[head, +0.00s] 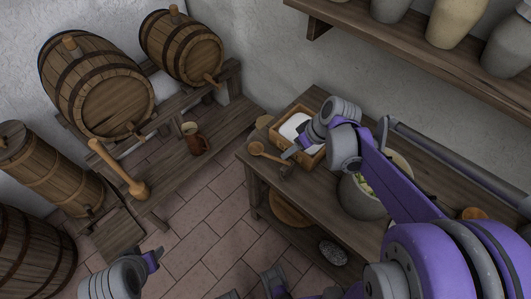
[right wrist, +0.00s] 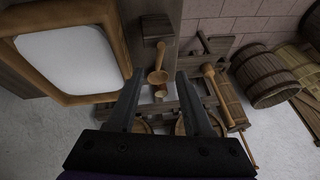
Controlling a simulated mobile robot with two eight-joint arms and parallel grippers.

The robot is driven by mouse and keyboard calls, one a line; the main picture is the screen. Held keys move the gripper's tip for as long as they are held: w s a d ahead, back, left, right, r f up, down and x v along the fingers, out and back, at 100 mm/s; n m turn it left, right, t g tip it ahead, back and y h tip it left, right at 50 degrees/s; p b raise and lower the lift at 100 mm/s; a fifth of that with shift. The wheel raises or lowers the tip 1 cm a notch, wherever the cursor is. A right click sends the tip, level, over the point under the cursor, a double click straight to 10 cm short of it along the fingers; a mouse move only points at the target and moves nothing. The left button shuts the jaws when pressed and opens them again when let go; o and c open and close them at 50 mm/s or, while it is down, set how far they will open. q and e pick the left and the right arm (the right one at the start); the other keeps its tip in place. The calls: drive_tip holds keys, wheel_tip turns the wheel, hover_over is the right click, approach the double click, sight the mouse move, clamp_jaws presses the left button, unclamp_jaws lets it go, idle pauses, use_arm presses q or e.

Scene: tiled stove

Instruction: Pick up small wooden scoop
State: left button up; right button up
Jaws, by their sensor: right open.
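The small wooden scoop (head: 258,149) lies on the wooden table near its left end, beside a wooden box with white contents. In the right wrist view the scoop (right wrist: 158,76) shows beyond the gap between my fingertips, with its bowl towards the gripper.
The wooden box (head: 318,158) stands close to the scoop; its rim (right wrist: 122,35) fills the wrist view's left. A large grey pot (head: 358,207) stands farther right on the table. A shelf (head: 400,38) with jars is above. Barrels (head: 110,100) and a jug (head: 195,143) are left.

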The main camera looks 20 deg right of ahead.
sight(280, 160)
drive_tip(key=b+x, duration=0.1)
drive_tip(key=x, duration=0.8)
drive_tip(key=shift+f, duration=0.25)
drive_tip(key=shift+c, duration=0.2)
clamp_jaws()
